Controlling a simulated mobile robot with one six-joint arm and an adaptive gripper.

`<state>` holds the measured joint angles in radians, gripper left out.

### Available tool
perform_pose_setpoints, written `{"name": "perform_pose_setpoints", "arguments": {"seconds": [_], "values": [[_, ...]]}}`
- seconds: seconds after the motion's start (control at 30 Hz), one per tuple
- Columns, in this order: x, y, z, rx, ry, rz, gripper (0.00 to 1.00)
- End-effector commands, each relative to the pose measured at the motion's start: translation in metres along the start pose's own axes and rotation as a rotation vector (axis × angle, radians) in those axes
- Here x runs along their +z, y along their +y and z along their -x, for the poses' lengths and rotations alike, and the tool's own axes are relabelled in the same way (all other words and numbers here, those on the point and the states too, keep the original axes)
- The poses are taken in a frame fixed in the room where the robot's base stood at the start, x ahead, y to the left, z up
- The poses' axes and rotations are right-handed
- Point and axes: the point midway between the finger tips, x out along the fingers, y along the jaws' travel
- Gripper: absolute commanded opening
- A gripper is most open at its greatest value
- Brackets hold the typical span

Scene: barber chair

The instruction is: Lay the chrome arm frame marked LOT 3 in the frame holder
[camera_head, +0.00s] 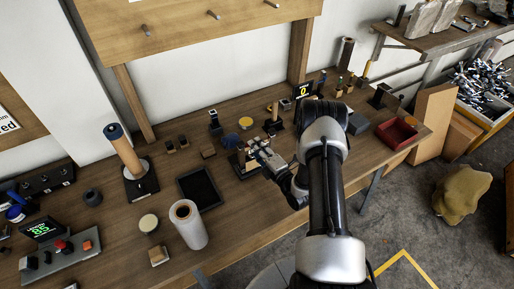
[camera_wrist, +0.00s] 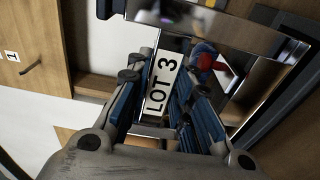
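The chrome arm frame (camera_wrist: 205,24) fills the upper part of the wrist view, shiny and tilted, with a white LOT 3 label (camera_wrist: 163,82) below its broad bar. My gripper (camera_wrist: 167,85) has its blue pads close on both sides of the labelled part and appears shut on it. In the head view my gripper (camera_head: 262,152) is low over the middle of the bench, by a small wooden block with a dark base (camera_head: 238,168). I cannot tell for certain which fixture is the frame holder. My arm hides part of the bench behind it.
A black tray (camera_head: 211,201), a white roll (camera_head: 189,227) and an upright wooden roller (camera_head: 125,151) stand left of my gripper. A red tray (camera_head: 397,140) lies at the right. Small stands and a display reading 0 (camera_head: 303,89) are behind.

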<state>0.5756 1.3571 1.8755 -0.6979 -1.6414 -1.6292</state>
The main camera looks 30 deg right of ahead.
Motion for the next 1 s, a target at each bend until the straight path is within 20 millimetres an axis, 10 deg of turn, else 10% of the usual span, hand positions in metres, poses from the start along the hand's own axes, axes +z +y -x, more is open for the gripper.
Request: {"name": "perform_pose_setpoints", "arguments": {"seconds": [0.67,1.0], "values": [[0.0,-0.001,0.002,-0.003,-0.001,-0.001,0.44],[0.002,-0.001,0.059,-0.004,-0.005,-0.004,0.44]]}}
